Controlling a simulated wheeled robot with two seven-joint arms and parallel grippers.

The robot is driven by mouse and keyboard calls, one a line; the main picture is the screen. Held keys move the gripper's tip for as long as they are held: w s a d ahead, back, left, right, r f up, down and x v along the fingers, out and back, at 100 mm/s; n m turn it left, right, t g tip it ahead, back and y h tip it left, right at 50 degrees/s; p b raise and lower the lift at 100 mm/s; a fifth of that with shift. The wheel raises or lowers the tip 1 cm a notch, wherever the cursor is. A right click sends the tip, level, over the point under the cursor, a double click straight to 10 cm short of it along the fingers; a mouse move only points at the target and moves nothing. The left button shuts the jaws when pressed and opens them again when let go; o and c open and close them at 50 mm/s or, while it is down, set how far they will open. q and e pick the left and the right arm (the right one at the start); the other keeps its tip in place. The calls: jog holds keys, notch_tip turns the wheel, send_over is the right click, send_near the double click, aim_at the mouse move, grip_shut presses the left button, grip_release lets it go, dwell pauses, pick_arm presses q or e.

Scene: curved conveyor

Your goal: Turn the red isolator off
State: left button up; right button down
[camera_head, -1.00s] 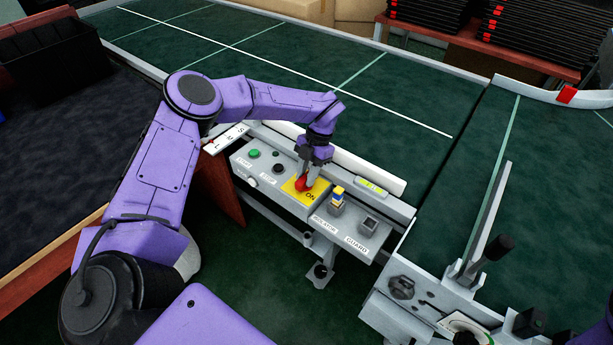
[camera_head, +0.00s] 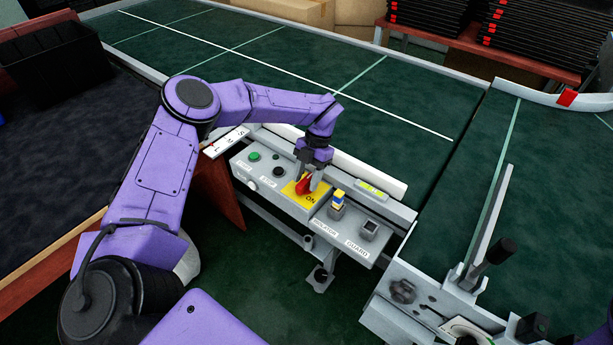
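The red isolator (camera_head: 303,187) is a red knob on a yellow plate (camera_head: 312,199) marked ON, on the grey control panel. My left gripper (camera_head: 307,180) reaches down over the knob from above, with its fingers at the knob's sides. The fingers partly hide the knob, and I cannot tell whether they press on it. The word ON shows at the plate's right side; the rest of the plate's lettering is hidden. My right gripper is not in view.
A green button (camera_head: 254,156) and a black button (camera_head: 279,171) sit left of the isolator on the panel. The green conveyor belt (camera_head: 290,60) runs behind.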

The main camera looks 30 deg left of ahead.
pick_arm(q)
jog(key=b+v, duration=0.1)
jog(key=v, duration=0.9)
jog(key=shift+r, duration=0.25)
